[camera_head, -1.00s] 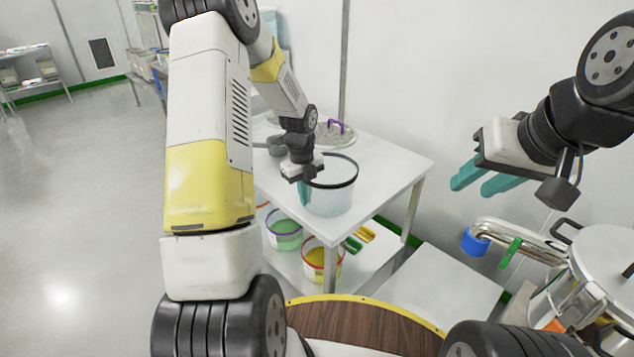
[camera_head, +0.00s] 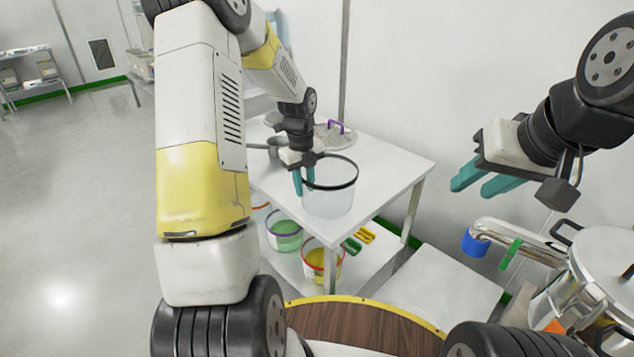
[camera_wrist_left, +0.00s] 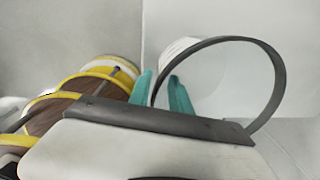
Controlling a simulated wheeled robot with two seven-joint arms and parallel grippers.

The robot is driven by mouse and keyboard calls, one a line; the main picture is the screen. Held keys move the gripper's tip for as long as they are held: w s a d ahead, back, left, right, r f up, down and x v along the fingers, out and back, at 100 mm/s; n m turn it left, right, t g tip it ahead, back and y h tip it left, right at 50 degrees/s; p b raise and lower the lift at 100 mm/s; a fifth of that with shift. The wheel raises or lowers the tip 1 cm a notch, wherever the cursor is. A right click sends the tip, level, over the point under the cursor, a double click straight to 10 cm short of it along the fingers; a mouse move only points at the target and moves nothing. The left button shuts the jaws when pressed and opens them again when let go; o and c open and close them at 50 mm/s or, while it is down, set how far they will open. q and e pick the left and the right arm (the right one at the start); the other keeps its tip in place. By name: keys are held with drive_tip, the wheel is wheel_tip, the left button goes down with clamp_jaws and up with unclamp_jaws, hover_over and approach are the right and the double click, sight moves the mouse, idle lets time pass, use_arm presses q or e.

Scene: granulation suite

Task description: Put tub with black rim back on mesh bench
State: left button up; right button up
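The clear tub with the black rim (camera_head: 330,202) stands upright on a white-topped bench (camera_head: 395,172); no mesh is discernible on its top. In the left wrist view the tub's black rim (camera_wrist_left: 276,90) fills the right half as a large loop. My left gripper (camera_head: 304,187) is at the tub's left edge, its teal fingers pointing down and spread apart. In the left wrist view the rim passes between the fingers (camera_wrist_left: 160,82), with a gap visible. My right gripper (camera_head: 489,182) hangs open and empty at the right, away from the bench.
A round lid with a purple handle (camera_head: 334,132) and a grey scoop (camera_head: 274,144) lie behind the tub. A green-content tub (camera_head: 285,238) and a red-rimmed tub (camera_head: 322,262) stand on the lower shelf. A steel vessel (camera_head: 605,262) with a pipe is at right.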

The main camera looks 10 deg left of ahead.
use_arm(q)
drive_tip(key=s+d+r+n+t, duration=0.1)
drive_tip(key=s+r+n, duration=0.2)
drive_tip(key=r, duration=0.5)
drive_tip(key=s+r+n, duration=0.2)
drive_tip(key=r+n, duration=0.1)
drive_tip(key=r, duration=0.4)
drive_tip(key=s+d+r+n+t, duration=0.1)
drive_tip(key=s+r+n, duration=0.1)
drive_tip(key=s+n, duration=0.4)
drive_tip(key=s+d+r+n+t+h, duration=0.1)
drive_tip(key=s+d+r+n+t, duration=0.1)
drive_tip(key=s+n, duration=0.5)
drive_tip(key=s+d+r+n+t, duration=0.1)
drive_tip(key=s+r+n, duration=0.3)
drive_tip(key=s+n, duration=0.3)
drive_tip(key=shift+d+r+t+h, duration=0.2)
drive_tip(key=shift+r+t+h, duration=0.05)
drive_tip(key=shift+t+h, duration=0.15)
